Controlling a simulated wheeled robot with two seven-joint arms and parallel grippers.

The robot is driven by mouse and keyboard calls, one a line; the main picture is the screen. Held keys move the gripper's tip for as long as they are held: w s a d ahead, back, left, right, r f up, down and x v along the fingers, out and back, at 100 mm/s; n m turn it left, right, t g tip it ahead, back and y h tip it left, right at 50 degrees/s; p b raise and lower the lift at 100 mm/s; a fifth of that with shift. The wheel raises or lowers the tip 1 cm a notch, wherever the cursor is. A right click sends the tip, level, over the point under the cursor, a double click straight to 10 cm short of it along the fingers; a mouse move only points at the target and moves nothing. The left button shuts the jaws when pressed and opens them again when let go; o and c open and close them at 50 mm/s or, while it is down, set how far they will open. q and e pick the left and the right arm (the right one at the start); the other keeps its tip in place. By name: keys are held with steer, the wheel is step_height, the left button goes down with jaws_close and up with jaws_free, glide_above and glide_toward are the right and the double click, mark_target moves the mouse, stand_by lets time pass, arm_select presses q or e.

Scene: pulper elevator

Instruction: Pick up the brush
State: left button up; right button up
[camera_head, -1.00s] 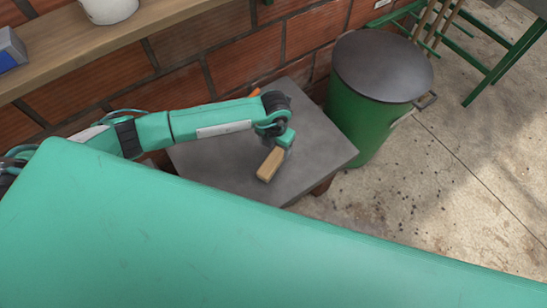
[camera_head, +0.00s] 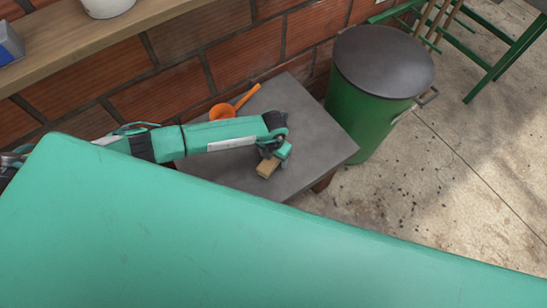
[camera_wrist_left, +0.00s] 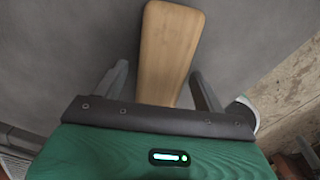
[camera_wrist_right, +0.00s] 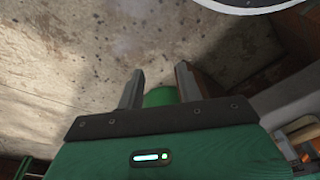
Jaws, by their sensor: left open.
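The brush (camera_head: 266,168) lies on the grey table top (camera_head: 318,142); its pale wooden block shows, and my left gripper covers part of it in the head view. My left gripper (camera_head: 272,160) is right above the brush. In the left wrist view the brush (camera_wrist_left: 169,50) runs between the two open fingers of my left gripper (camera_wrist_left: 160,85), with a gap on each side. My right gripper (camera_wrist_right: 160,88) shows only in its own wrist view, with its fingers apart over the concrete floor and nothing between them.
An orange scoop (camera_head: 222,111) lies on the table by the brick wall (camera_head: 180,98), behind my left arm. A green bin (camera_head: 358,115) with a dark lid stands right of the table. A wooden shelf (camera_head: 120,37) runs along the wall at upper left.

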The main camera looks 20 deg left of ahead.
arm_select(q)
steer(key=c, duration=1.1)
steer(key=shift+c, duration=0.5)
arm_select(e)
steer(key=shift+s+f, duration=0.1)
steer(key=shift+s, duration=0.15)
